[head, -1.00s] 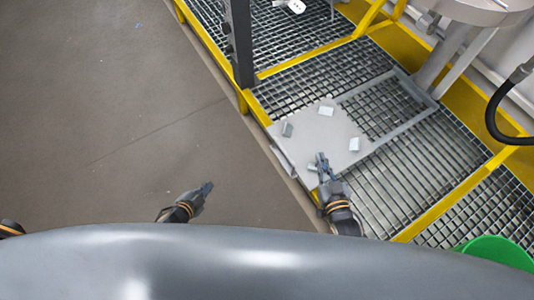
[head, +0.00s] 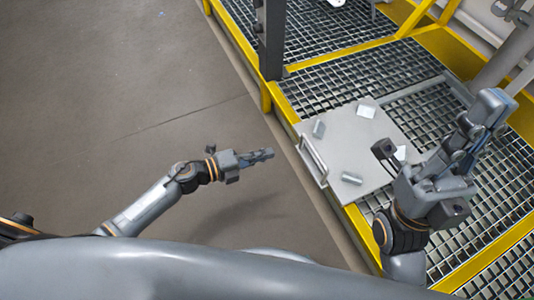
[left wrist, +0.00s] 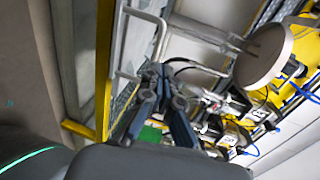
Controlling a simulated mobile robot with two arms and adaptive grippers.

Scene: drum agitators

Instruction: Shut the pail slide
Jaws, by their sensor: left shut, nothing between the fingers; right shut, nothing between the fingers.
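The pail slide is a flat light-grey plate (head: 348,138) with several small blocks on it, lying on the walkway grating in the head view. Its bar handle (head: 313,160) is on its left edge, at the walkway's side; a pale bar that looks like this handle (left wrist: 158,38) shows in the left wrist view. Grating shows between the rails beyond the plate's right end. My left gripper (head: 268,155) is shut and empty, over the floor left of the handle and apart from it.
A dark post (head: 271,40) stands at the walkway edge above the plate. Yellow beams (head: 350,52) frame the grating. The brown floor (head: 110,90) on the left is clear. A round grey disc (left wrist: 264,54) shows in the left wrist view.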

